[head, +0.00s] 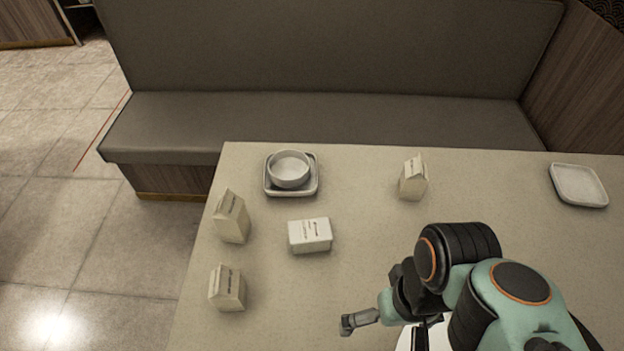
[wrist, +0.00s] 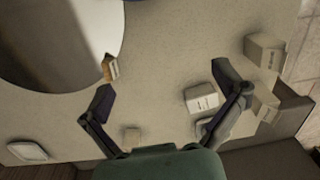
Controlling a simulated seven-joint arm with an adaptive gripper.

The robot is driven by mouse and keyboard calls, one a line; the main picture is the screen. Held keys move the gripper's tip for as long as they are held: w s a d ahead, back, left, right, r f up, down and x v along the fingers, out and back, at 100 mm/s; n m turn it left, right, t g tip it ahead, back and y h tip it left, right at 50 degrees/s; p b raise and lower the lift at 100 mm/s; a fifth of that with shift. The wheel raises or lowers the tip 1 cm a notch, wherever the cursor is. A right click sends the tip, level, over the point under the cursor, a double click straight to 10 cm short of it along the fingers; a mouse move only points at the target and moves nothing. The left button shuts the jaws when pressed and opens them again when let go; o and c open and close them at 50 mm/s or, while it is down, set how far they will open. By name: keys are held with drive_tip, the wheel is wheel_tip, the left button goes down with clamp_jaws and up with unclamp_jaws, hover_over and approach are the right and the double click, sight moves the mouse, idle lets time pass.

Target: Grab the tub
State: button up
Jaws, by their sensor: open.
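The tub is a low white box with rounded edges and dark print on its lid (head: 310,235). It lies flat on the table, left of the middle in the head view. In the wrist view the tub (wrist: 201,99) shows right of centre, close to the right finger in the picture. My gripper (head: 385,328) is at the lower middle of the head view, to the right of and nearer than the tub. Its two fingers are spread wide in the wrist view (wrist: 165,92), with nothing held between them.
Cream cartons stand left of the tub (head: 231,216), (head: 227,288) and behind it to the right (head: 413,178). A bowl (head: 289,168) sits on a square dish (head: 268,188) behind it. An empty plate (head: 578,185) is far right. A small tan item (wrist: 110,68) shows in the wrist view.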

drive_tip(key=w+r+n+t, duration=0.3)
drive_tip(key=w+r+n, duration=0.1)
drive_tip(key=w+n, duration=0.7)
drive_tip(key=n+g, duration=0.3)
drive_tip(key=n, duration=0.5)
hover_over(310, 230)
drive_tip(key=shift+h, duration=0.4)
wheel_tip(310, 230, down, 20)
drive_tip(key=shift+r, duration=0.2)
wheel_tip(310, 230, down, 5)
drive_tip(key=shift+r, duration=0.1)
drive_tip(key=shift+f, duration=0.65)
